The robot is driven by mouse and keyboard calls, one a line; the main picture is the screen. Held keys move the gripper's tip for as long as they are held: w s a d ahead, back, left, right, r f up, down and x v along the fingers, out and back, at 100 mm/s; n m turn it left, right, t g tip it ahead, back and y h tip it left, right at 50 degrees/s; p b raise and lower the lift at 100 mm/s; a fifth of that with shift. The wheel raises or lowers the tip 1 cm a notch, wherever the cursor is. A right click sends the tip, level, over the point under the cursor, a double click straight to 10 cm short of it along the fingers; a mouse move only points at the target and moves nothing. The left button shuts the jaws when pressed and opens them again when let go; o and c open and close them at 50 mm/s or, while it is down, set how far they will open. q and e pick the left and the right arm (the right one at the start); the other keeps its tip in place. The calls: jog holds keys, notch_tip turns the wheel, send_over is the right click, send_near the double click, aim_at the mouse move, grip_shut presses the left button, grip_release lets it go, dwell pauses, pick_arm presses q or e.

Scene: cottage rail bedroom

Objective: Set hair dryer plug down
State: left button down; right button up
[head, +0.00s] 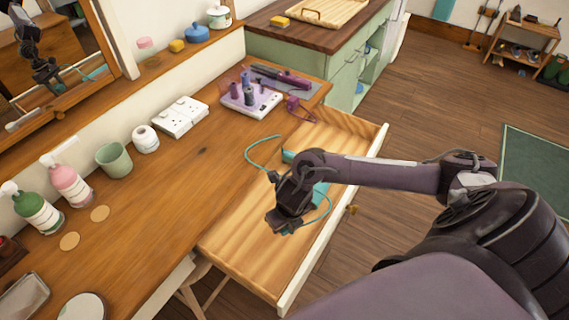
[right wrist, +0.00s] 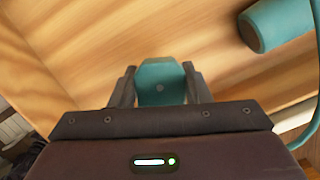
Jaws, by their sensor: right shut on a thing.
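My right gripper (head: 284,222) is over the open wooden drawer (head: 238,262), its fingers pointing down. In the right wrist view the gripper (right wrist: 160,88) is shut on the teal hair dryer plug (right wrist: 161,78), with one dark finger on each side. I cannot tell whether the plug touches the drawer floor. The teal hair dryer (head: 321,190) lies in the drawer, partly hidden by my arm; part of it shows at the upper right of the right wrist view (right wrist: 278,22). My left gripper is not in view.
The wooden counter (head: 180,200) borders the drawer on the left. A purple styling tool (head: 283,76), a pale tray with bottles (head: 250,100) and a white power strip (head: 180,117) stand on it. The drawer's near end is bare. A mirror (head: 50,60) hangs at the upper left.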

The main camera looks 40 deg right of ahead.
jog(key=o, duration=1)
jog(key=shift+r, duration=0.15)
jog(key=shift+r+p, duration=0.3)
jog(key=shift+p, duration=0.1)
notch_tip(320, 180, up, 12)
jog(key=s+p, duration=0.2)
jog(key=shift+s, duration=0.2)
jog(key=shift+r, duration=0.1)
